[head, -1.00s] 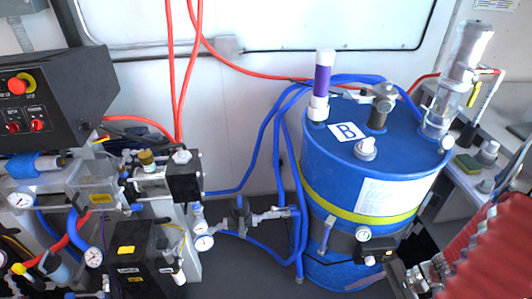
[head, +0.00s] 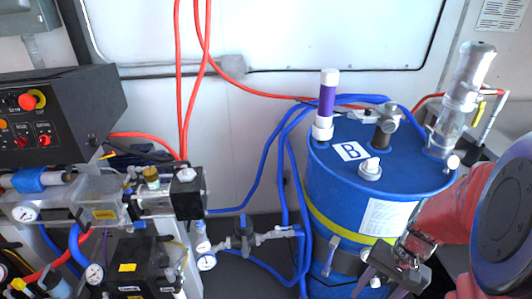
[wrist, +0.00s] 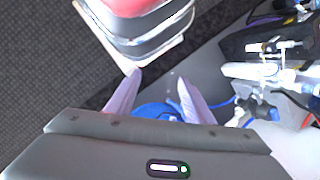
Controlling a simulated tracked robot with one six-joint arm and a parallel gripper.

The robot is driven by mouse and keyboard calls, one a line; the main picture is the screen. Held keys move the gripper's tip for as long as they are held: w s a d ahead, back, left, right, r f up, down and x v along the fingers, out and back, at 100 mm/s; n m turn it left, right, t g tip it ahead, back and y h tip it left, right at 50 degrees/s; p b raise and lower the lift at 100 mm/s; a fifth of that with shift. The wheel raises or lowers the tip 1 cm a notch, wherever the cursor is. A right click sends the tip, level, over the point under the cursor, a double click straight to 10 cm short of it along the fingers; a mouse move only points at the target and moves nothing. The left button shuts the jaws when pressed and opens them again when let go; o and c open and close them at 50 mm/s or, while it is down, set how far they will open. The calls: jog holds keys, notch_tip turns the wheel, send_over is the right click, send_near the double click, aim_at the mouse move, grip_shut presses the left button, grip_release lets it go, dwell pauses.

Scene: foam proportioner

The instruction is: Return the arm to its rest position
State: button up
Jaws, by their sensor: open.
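My arm with its red sleeve enters the head view at the lower right. My gripper (head: 385,278) is in front of the lower right part of the blue drum marked B (head: 335,190). In the wrist view, the two pale fingers of my gripper (wrist: 157,98) stand apart with nothing held between them. A blue surface (wrist: 155,112) shows beyond the fingers; I cannot tell whether it is the drum or a hose. The arm hides part of the drum's right side and the area beside it.
A control panel (head: 60,110) with pumps and gauges stands at the left. Blue hoses (head: 287,170) and a valve line (head: 255,238) run between it and the drum. Red hoses (head: 180,80) hang on the wall. Dark floor (wrist: 40,60) lies at left in the wrist view.

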jog(key=a+r+n+t+h, duration=0.1)
jog(key=a+r+n+t, duration=0.2)
jog(key=a+r, duration=0.3)
jog(key=a+r+n+t+h, duration=0.2)
jog(key=a+r+n, duration=0.3)
jog(key=r, duration=0.8)
jog(key=shift+w+a+r+t, duration=0.4)
jog(key=shift+a+t, duration=0.5)
jog(key=shift+a, duration=0.15)
jog(key=shift+c, duration=0.6)
